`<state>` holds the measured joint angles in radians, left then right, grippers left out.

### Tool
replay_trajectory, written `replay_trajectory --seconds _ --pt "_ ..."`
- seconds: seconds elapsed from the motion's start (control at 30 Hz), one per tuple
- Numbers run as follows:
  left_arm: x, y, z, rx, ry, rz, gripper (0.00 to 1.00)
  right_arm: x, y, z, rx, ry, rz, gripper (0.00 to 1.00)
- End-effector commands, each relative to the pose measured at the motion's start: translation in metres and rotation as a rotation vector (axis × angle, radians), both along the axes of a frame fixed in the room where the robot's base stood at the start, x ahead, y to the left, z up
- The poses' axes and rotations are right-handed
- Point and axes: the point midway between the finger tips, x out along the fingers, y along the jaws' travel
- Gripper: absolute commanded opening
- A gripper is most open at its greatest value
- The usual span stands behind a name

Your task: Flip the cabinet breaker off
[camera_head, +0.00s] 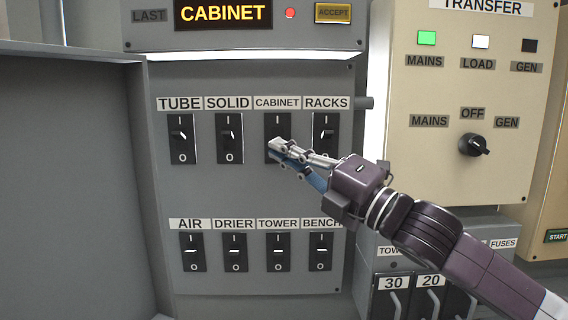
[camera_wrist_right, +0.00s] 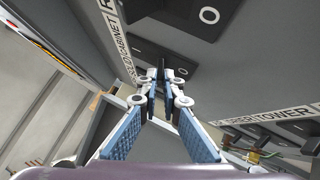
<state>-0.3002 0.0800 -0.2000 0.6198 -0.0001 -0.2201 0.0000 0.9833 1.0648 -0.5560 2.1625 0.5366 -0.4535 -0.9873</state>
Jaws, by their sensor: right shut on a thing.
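The CABINET breaker (camera_head: 278,124) is a black switch plate, third in the upper row of the grey panel, under a white CABINET label. Its upper part with the I mark shows in the head view. My right gripper (camera_head: 273,147) covers its lower part and lever, so I cannot tell the lever's position. In the right wrist view, my right gripper (camera_wrist_right: 161,80) has its fingertips together at the dark breaker plate (camera_wrist_right: 148,49), shut on the breaker's lever. My left gripper is not in view.
The TUBE (camera_head: 182,139), SOLID (camera_head: 229,138) and RACKS (camera_head: 325,127) breakers flank it closely. A lower row includes the AIR breaker (camera_head: 192,252). The display above (camera_head: 223,14) reads CABINET, beside a lit red lamp (camera_head: 290,12). A grey door (camera_head: 75,190) stands at the left.

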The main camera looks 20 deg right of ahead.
Motion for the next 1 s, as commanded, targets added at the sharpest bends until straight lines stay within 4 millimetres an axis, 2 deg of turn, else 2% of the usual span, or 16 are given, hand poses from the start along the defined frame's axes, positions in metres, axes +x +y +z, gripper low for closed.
replay_trajectory --seconds 0.03,0.2,0.7,0.73,0.8,1.0 --pt "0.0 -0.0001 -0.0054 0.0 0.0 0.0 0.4 0.001 0.0002 -0.0053 -0.005 -0.013 0.001 0.0" --pt "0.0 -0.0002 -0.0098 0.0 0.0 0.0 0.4 0.0019 0.0 -0.0052 -0.016 -0.055 0.001 0.0" --pt "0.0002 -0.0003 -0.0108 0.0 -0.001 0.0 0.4 0.0024 -0.0004 -0.0043 -0.022 -0.073 0.0 0.0" --pt "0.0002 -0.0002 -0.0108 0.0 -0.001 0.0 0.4 0.0024 -0.0004 -0.0043 -0.022 -0.073 0.0 0.07" --pt "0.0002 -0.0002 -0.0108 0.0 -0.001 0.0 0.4 0.0024 -0.0004 -0.0042 -0.022 -0.073 0.0 0.13" --pt "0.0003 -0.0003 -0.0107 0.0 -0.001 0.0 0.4 0.0021 -0.0005 -0.0037 -0.022 -0.074 0.0 0.13"
